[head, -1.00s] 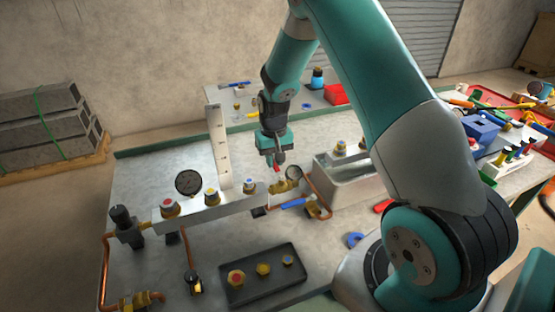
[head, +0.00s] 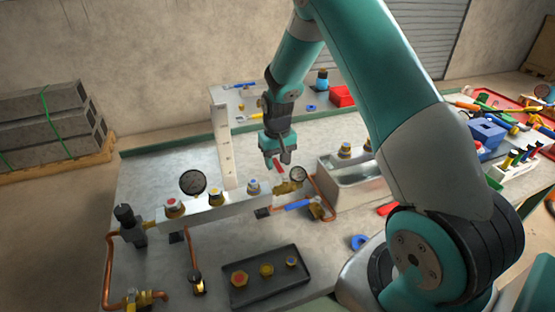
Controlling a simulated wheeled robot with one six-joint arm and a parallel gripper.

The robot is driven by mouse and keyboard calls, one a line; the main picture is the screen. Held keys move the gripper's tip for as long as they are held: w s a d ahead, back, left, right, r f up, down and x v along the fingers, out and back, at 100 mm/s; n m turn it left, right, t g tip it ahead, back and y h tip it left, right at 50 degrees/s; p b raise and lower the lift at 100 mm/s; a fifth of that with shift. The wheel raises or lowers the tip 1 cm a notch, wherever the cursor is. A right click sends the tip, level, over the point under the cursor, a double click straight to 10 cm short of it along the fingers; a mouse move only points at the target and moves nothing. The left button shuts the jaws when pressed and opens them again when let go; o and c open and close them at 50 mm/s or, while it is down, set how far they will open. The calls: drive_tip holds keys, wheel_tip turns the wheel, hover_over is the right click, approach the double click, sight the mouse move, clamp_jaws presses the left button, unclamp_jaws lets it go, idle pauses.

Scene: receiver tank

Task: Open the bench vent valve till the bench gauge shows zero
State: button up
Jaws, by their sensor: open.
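My gripper (head: 277,160) points down over the right end of a pale manifold block, with its fingers apart. A small red handle (head: 279,166) shows at its fingertips; I cannot tell whether they touch it. Just right of it a small round gauge (head: 298,174) stands on brass fittings (head: 287,187); its needle is too small to read. A larger dark-faced gauge (head: 193,182) stands at the left part of the manifold (head: 214,211), also unreadable. A blue lever (head: 299,205) lies near the brass fittings. Which of these is the bench vent valve is not clear.
Capped fittings in red and blue line the manifold. A white upright scale (head: 223,150) stands behind it. A black tray (head: 265,280) with fittings lies in front. A metal trough (head: 352,181) stands to the right. Copper pipes (head: 108,265) run at left.

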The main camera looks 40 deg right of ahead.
sight(278, 164)
drive_tip(key=shift+r, duration=0.1)
wheel_tip(278, 164, up, 17)
drive_tip(key=b, duration=0.3)
drive_tip(key=shift+r, duration=0.15)
idle(0.3)
drive_tip(key=s+a+r+n+y, duration=0.1)
drive_tip(key=s+a+n, duration=0.4)
drive_tip(key=s+a, duration=0.7)
drive_tip(key=s+a+r+n+y, duration=0.2)
drive_tip(key=s+a+n, duration=0.3)
drive_tip(key=s+a, duration=0.7)
drive_tip(key=s+y, duration=0.1)
drive_tip(key=s, duration=0.2)
drive_tip(key=shift+s+r, duration=0.2)
drive_tip(key=shift+s, duration=0.05)
drive_tip(key=shift+d, duration=0.15)
